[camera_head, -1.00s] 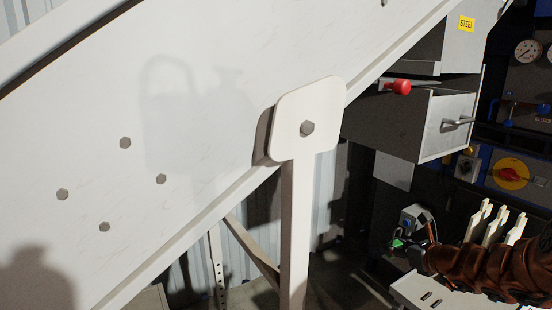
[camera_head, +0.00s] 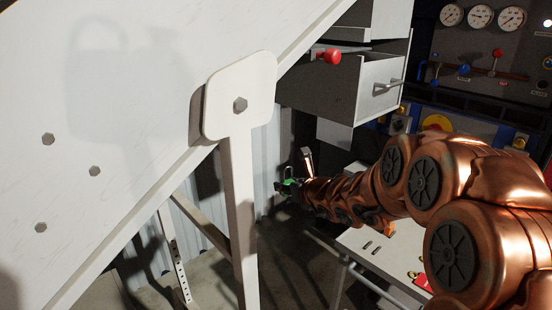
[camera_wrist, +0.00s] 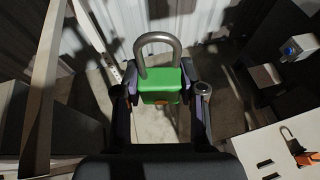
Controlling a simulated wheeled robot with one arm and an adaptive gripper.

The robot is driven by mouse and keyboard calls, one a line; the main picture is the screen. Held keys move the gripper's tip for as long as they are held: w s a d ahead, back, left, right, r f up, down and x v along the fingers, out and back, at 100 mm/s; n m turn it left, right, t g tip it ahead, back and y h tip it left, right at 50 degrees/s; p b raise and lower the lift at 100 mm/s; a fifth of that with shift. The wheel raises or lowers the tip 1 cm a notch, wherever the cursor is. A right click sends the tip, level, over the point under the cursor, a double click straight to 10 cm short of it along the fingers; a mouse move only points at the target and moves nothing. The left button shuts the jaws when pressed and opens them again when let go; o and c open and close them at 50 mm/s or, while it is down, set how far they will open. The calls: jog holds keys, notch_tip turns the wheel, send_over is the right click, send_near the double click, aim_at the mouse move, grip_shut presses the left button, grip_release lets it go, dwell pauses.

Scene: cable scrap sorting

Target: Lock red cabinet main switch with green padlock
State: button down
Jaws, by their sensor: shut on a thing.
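The green padlock (camera_wrist: 162,84) is held between the fingers of my gripper (camera_wrist: 162,92) in the wrist view. Its grey shackle (camera_wrist: 157,40) points up in the picture, away from my wrist. I cannot tell whether the shackle is latched. In the head view my gripper (camera_head: 288,186) is small, with a bit of the green padlock (camera_head: 289,182) at its tip, over the floor beside the white post. A yellow round switch plate (camera_head: 436,122) shows on the back panel, partly behind my arm. I cannot make out a red cabinet.
A white slanted beam (camera_head: 130,110) and its post (camera_head: 240,220) stand on the left. An orange padlock (camera_wrist: 304,157) is at the right in the wrist view.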

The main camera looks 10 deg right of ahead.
jog(key=s+d+f+n+y+b, duration=0.15)
jog(key=d+f, duration=0.25)
jog(key=d, duration=0.4)
jog(key=s+d+f+b, duration=0.2)
jog(key=d+f, duration=0.3)
jog(key=d, duration=0.3)
jog(key=s+d+f+b, duration=0.2)
jog(key=s+d+f, duration=0.3)
jog(key=s, duration=0.3)
jog(key=s+d+f+n+g+y+b, duration=0.1)
jog(key=s+d+f, duration=0.5)
jog(key=s, duration=0.2)
jog(key=shift+d+b, duration=0.4)
jog(key=shift+y, duration=0.25)
